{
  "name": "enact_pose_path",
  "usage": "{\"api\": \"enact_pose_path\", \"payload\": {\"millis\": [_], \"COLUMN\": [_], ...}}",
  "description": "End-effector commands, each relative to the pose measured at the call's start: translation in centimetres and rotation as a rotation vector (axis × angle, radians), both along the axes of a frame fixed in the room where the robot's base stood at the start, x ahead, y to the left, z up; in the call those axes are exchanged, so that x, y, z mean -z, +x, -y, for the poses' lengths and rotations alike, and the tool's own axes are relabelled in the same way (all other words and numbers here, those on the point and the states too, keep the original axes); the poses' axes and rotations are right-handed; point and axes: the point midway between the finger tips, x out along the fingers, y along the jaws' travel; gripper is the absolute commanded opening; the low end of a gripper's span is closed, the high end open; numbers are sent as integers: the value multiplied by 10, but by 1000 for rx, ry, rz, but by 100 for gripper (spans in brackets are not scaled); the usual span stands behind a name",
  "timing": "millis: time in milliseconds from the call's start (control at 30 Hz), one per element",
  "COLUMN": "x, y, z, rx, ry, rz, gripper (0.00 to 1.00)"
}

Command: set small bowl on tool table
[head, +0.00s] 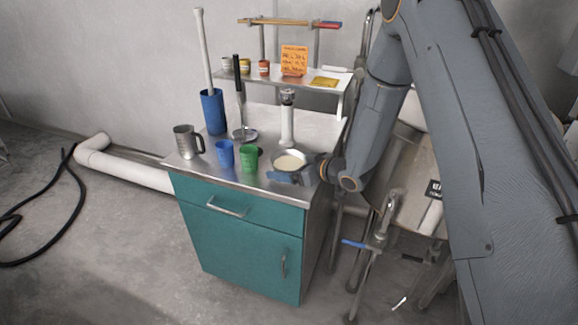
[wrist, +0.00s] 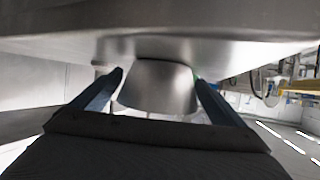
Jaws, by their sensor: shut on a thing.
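The small bowl (head: 291,161) is metal with a pale inside or contents, and it appears at the front right corner of the tool table (head: 224,173), a steel top on a teal cabinet. My gripper (head: 286,178) is shut on it from the right front. In the wrist view the bowl's wide underside (wrist: 220,45) fills the top, and its narrower metal foot sits between my two fingers (wrist: 158,82). The bowl looks about level. Whether its foot touches the table top is hidden.
A green cup (head: 248,159), a blue cup (head: 224,156) and a metal mug (head: 187,142) stand left of the bowl. A white-and-metal grinder-like cylinder (head: 287,122) stands behind it. A tall blue container (head: 213,112) and a raised shelf (head: 285,78) are further back.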

Motion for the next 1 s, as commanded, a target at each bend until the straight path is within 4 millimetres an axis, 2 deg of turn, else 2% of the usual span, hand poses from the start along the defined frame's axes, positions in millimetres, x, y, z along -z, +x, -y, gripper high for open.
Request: {"api": "enact_pose_path", "payload": {"millis": [367, 467, 800, 1000], "x": [-5, -8, -34, -45], "y": [0, -6, -49, -67], "z": [0, 9, 56, 75], "rx": [0, 2, 4, 2], "ry": [0, 0, 0, -1], "rz": [0, 1, 1, 1], "gripper": [100, 100, 100, 100]}}
